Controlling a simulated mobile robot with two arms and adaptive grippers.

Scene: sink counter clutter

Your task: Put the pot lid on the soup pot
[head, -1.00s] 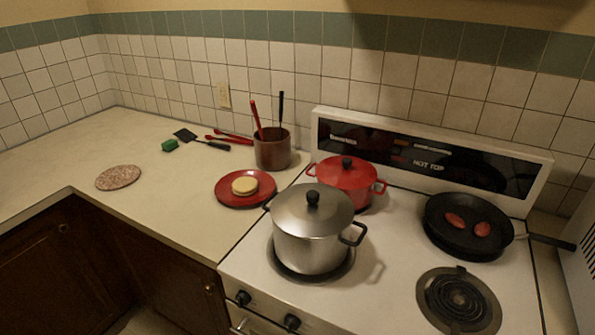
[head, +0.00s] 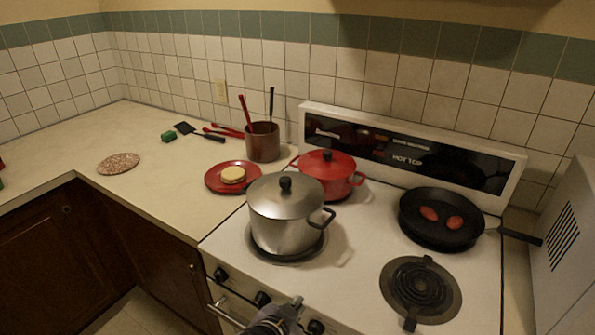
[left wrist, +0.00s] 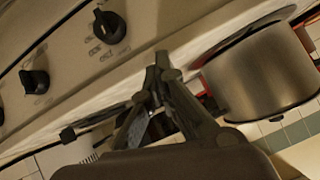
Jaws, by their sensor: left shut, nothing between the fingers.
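A large silver soup pot (head: 285,233) stands on the front left burner. A grey pot lid (head: 262,198) with a black knob lies on top of it and looks level. My left gripper (head: 296,302) is low at the stove's front edge, below and in front of the pot, apart from it. In the left wrist view the gripper's fingertips (left wrist: 161,60) are together and empty, with the pot (left wrist: 265,82) to their right. My right gripper is in neither view.
A red lidded pot (head: 328,181) stands close behind the silver pot. A black pan (head: 440,232) with two red pieces is at the back right. The front right burner (head: 421,290) is bare. A red plate (head: 214,183) lies on the counter. Stove knobs (left wrist: 108,27) are near my left gripper.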

